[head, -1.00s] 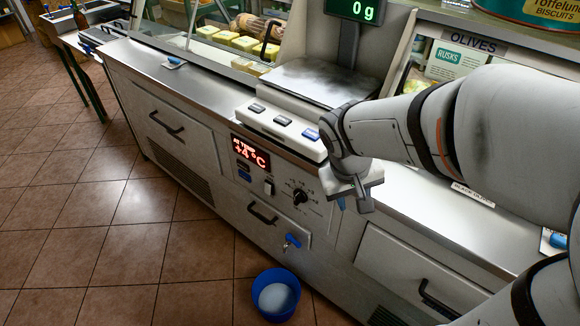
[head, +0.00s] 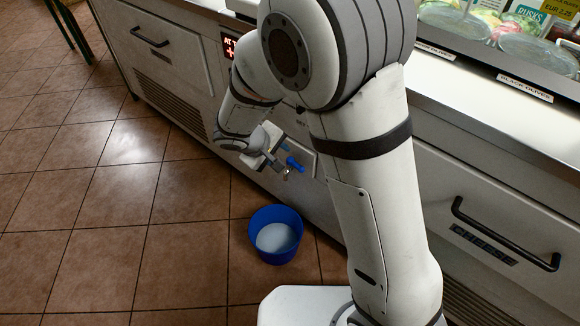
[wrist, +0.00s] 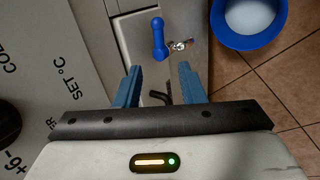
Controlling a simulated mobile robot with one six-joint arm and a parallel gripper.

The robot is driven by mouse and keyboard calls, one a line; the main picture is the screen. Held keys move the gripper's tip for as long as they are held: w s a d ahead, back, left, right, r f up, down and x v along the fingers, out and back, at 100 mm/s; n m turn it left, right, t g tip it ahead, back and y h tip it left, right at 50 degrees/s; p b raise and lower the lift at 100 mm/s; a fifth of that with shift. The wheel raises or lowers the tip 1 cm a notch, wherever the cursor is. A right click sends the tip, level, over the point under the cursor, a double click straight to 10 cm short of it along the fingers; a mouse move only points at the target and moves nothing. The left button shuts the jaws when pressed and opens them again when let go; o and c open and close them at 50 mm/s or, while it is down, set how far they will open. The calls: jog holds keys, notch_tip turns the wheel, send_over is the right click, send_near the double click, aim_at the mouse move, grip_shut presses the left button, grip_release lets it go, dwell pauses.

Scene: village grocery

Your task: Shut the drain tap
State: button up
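The drain tap has a blue lever (head: 294,165) and a small metal body, on the front of the steel counter just above the bucket. In the wrist view the blue lever (wrist: 158,38) lies beyond my fingertips, with the metal tap body (wrist: 180,45) beside it. My gripper (head: 272,153) is in front of the counter, just left of the tap. Its two blue fingers (wrist: 160,80) are apart with nothing held between them. The lever appears clear of both fingers. I cannot tell whether liquid is running from the tap.
A blue bucket (head: 275,215) with pale liquid stands on the tiled floor below the tap. A drawer handle (head: 500,235) is at the right. Floor to the left is clear.

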aim_at(292, 163)
jog(key=b+x, duration=0.2)
jog(key=x, duration=0.5)
jog(key=shift+d+f+b, duration=0.15)
jog(key=shift+f+b, duration=0.1)
jog(key=shift+b, duration=0.1)
jog(key=shift+c, duration=0.6)
grip_shut()
